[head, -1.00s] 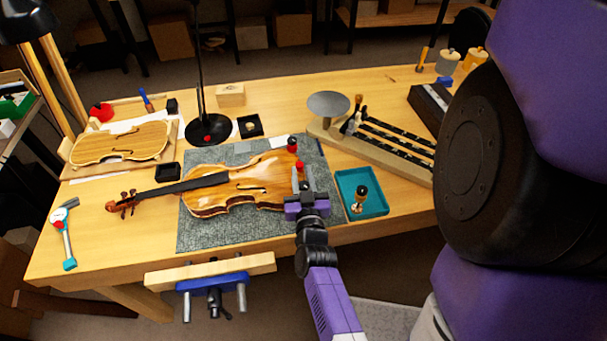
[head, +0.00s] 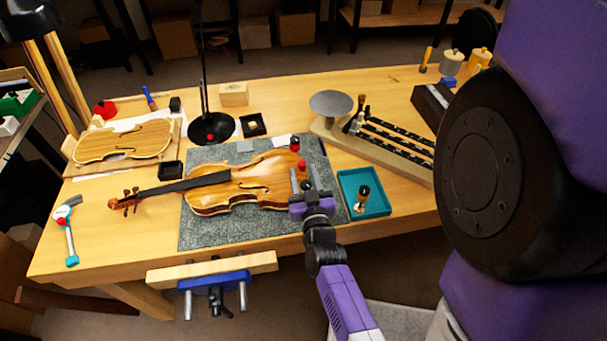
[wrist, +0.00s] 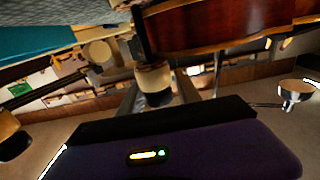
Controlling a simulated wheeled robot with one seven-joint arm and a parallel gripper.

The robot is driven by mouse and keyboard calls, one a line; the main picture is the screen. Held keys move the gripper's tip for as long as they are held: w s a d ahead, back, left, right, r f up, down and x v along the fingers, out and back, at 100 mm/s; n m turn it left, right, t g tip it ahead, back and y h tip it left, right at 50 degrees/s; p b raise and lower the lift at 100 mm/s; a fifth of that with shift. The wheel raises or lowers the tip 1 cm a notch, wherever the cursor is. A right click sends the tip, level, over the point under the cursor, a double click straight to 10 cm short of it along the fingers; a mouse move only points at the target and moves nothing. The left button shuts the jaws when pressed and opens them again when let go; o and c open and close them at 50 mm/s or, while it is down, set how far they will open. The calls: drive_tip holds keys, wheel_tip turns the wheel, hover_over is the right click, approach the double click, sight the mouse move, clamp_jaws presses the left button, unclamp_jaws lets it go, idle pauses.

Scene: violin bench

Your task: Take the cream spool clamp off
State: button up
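The violin (head: 240,188) lies on a grey mat with its neck to the left. Red clamps with dark tops (head: 302,167) stand along its right end. A clamp with a black knob (head: 306,185) is at the near right edge. In the wrist view, which looks upside down, the cream spool clamp (wrist: 152,76) sits at the violin's edge (wrist: 215,25), its black end pointing down in the picture. My gripper (head: 305,178) is open, with one finger on each side of this clamp. I see no firm grip, though finger contact is partly hidden.
A teal tray (head: 377,207) right of my gripper holds another black-topped clamp (head: 363,196). A wooden rack (head: 385,150) stands behind it. A blue vise (head: 214,281) is on the bench's front edge. The mat (head: 215,235) is bare in front of the violin.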

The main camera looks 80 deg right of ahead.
sight(306, 189)
drive_tip(key=shift+o, duration=0.4)
drive_tip(key=shift+a+f, duration=0.1)
drive_tip(key=shift+a, duration=0.15)
drive_tip(key=b+v, duration=0.1)
drive_tip(key=v, duration=0.6)
drive_tip(key=shift+s+a+b, duration=0.15)
drive_tip(key=shift+b, duration=0.2)
